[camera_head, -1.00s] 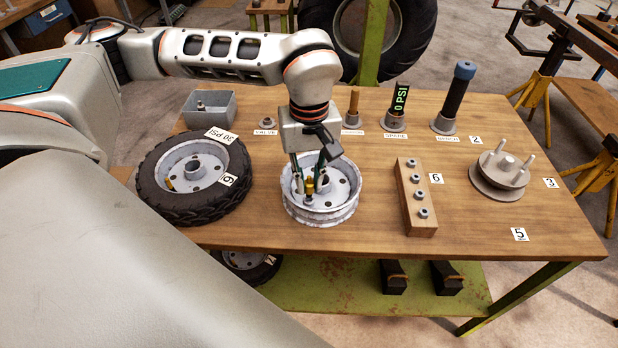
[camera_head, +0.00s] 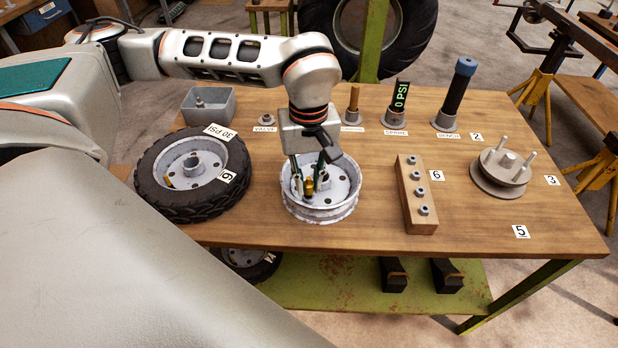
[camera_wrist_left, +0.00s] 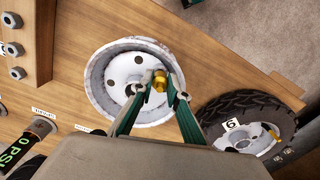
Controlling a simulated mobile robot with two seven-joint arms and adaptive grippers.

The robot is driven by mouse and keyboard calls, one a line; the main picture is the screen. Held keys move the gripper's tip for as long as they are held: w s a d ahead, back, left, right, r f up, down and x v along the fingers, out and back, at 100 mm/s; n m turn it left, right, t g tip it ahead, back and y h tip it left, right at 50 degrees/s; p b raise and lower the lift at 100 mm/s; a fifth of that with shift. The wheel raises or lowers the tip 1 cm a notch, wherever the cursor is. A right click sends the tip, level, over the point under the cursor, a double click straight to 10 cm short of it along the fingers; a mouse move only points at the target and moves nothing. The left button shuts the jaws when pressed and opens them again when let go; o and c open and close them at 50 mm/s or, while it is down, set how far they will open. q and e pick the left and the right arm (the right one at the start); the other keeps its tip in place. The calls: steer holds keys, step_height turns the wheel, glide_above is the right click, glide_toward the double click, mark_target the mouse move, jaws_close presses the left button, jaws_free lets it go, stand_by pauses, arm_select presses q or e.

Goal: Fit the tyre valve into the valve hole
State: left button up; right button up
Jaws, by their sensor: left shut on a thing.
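The brass tyre valve (camera_head: 309,186) is held between the fingertips of my left gripper (camera_head: 309,178). The gripper is shut on it and sits over the left part of the bare white wheel rim (camera_head: 345,205). In the left wrist view the brass valve (camera_wrist_left: 160,82) shows between the green fingers, over the inside of the rim (camera_wrist_left: 100,85) near its edge. The rim has several dark round holes in its disc. I cannot tell whether the valve touches the rim or is in the valve hole. My right gripper is not in view.
A tyred wheel (camera_head: 160,205) marked 6 lies left of the rim. A wooden block with several nuts (camera_head: 415,195) stands to the right. A grey bin (camera_head: 215,108) and several holders, one of them the valve holder (camera_head: 267,119), line the back.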

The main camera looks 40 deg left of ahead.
arm_select(q)
steer(key=shift+f, duration=0.1)
steer(key=o, duration=1)
step_height(320, 180, up, 12)
